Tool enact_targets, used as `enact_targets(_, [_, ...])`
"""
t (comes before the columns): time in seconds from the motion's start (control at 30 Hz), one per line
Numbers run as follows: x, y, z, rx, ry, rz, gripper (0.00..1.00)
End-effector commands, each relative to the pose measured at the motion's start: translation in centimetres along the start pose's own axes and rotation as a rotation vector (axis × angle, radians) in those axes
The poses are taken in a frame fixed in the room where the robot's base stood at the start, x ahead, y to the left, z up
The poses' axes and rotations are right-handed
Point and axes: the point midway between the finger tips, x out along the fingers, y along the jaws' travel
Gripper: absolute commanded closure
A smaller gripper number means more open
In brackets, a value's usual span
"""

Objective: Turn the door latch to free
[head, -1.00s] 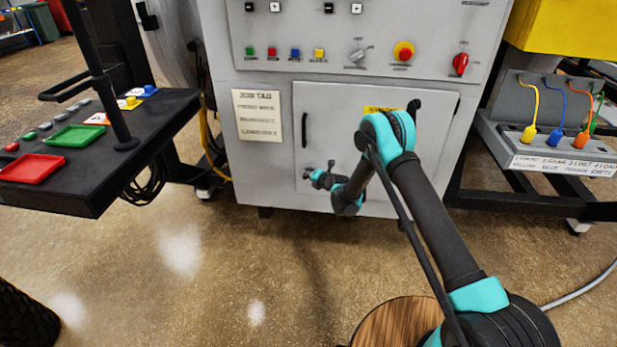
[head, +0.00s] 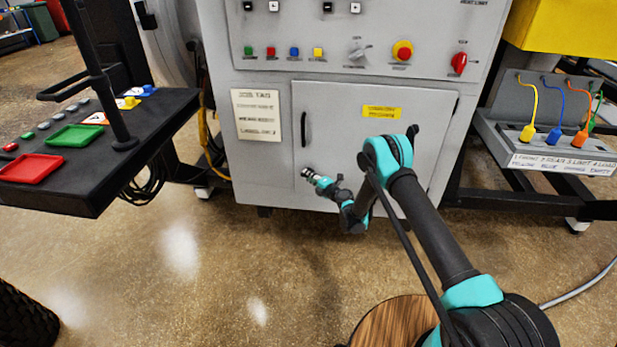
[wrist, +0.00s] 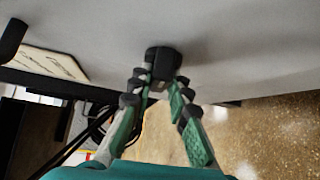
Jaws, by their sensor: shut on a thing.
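The door latch shows in the wrist view as a black block-like knob (wrist: 164,58) on the pale grey door face. My gripper (wrist: 159,84) has one finger on each side of it and is shut on it. In the head view my gripper (head: 310,175) is at the lower left of the furnace's cabinet door (head: 350,125), and it mostly hides the latch. The door looks closed, flush with its frame. The turn of the latch is hard to read because the fingers cover part of it.
A black vertical handle (head: 304,129) is above my gripper on the door. A paper tag (head: 257,115) is to its left and a yellow label (head: 381,112) is above right. A black bench (head: 140,165) stands at left, and a cable rack (head: 560,160) at right. The floor in front is open.

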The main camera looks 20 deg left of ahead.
Motion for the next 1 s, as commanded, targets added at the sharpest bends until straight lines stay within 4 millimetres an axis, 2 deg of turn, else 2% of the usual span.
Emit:
enact_targets(0.37, [0.0,0.0,0.0,0.004,0.0,0.003,1.0])
enact_targets(0.4, [0.0,0.0,0.0,0.004,0.0,0.003,0.81])
enact_targets(0.57, [0.0,0.0,0.0,0.004,0.0,0.003,0.62])
enact_targets(0.87, [0.0,0.1,0.0,0.003,0.0,0.002,0.62])
enact_targets(1.0, [-0.1,1.1,0.1,0.003,0.0,0.002,0.62])
